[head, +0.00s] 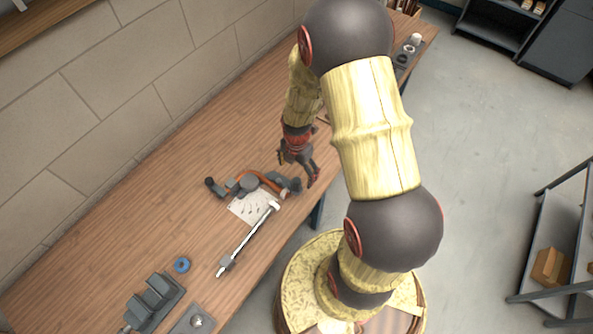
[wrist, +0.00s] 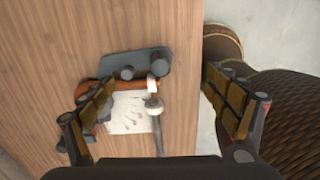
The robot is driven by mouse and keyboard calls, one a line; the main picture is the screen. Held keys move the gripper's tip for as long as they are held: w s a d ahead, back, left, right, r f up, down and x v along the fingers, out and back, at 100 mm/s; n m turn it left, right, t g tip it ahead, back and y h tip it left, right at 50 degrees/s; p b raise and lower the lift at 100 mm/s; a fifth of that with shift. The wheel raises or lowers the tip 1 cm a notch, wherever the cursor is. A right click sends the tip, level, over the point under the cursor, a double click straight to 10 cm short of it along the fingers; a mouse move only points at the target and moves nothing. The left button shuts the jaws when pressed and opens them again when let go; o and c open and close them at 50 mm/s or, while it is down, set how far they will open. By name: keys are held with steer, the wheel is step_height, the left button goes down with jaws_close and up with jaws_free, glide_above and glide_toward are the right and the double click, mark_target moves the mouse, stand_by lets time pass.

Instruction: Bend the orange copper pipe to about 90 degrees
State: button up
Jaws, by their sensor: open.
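The orange copper pipe (head: 269,180) lies in the dark grey bender (head: 249,184) on the workbench. The pipe also shows in the wrist view (wrist: 119,85), along the bender's dark plate (wrist: 137,62). It looks curved at its left end; its exact bend angle cannot be told. A pale rod-like lever (head: 247,239) reaches from near the bender toward the front left; it shows in the wrist view too (wrist: 156,125). My gripper (head: 299,168) is above and right of the bender, open and empty. In the wrist view its fingers (wrist: 160,102) are wide apart, with the lever's upper end in between.
A white sheet with drawings (head: 247,207) lies beside the bender. A blue ring (head: 182,265) and a grey vise-like block (head: 153,300) are further left on the workbench (head: 110,245). A wall borders the back. A round barrel-like stand is below the bench's front edge.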

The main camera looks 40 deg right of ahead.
mark_target(297, 180)
steer(key=shift+f+b, duration=2.45)
steer(key=shift+f, duration=1.3)
steer(key=shift+c, duration=1.4)
steer(key=c, duration=1.1)
steer(key=shift+c, duration=0.7)
steer(key=shift+s, duration=0.1)
steer(key=shift+s+a+m, duration=0.9)
steer(key=shift+s+a, duration=0.2)
steer(key=shift+s, duration=0.05)
steer(key=o, duration=1.5)
